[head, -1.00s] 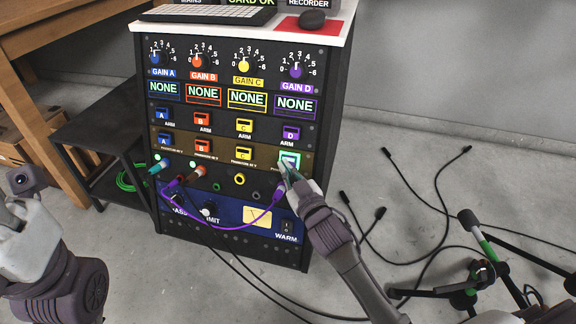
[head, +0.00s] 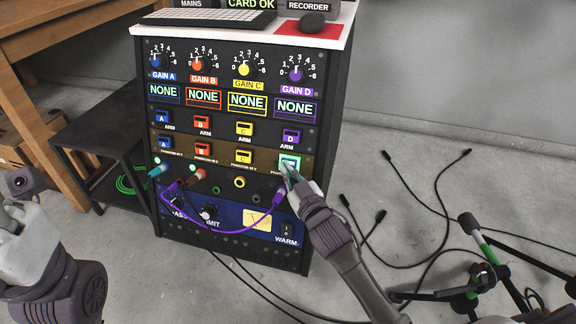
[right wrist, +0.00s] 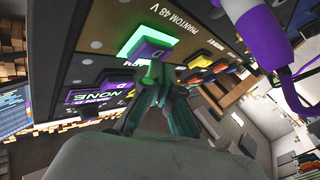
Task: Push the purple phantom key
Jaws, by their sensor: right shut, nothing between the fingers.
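The purple phantom key (head: 290,162) is the rightmost key in the brown phantom row of the rack, with a green-white glow around it. In the right wrist view the purple key (right wrist: 147,52) shows at the fingertips, with green light on the panel beside it. My right gripper (head: 288,173) is shut and empty, its teal fingertips at the key's lower edge. In the right wrist view the fingertips (right wrist: 155,70) overlap the key; whether they touch it is unclear. My left gripper (head: 18,215) is only partly seen at the left edge, its fingers not clear.
Blue (head: 165,142), orange (head: 202,150) and yellow (head: 243,156) phantom keys sit to the left. The purple ARM key (head: 291,136) is above. A purple cable (head: 235,207) hangs across the rack below. Black cables (head: 405,235) lie on the floor at right.

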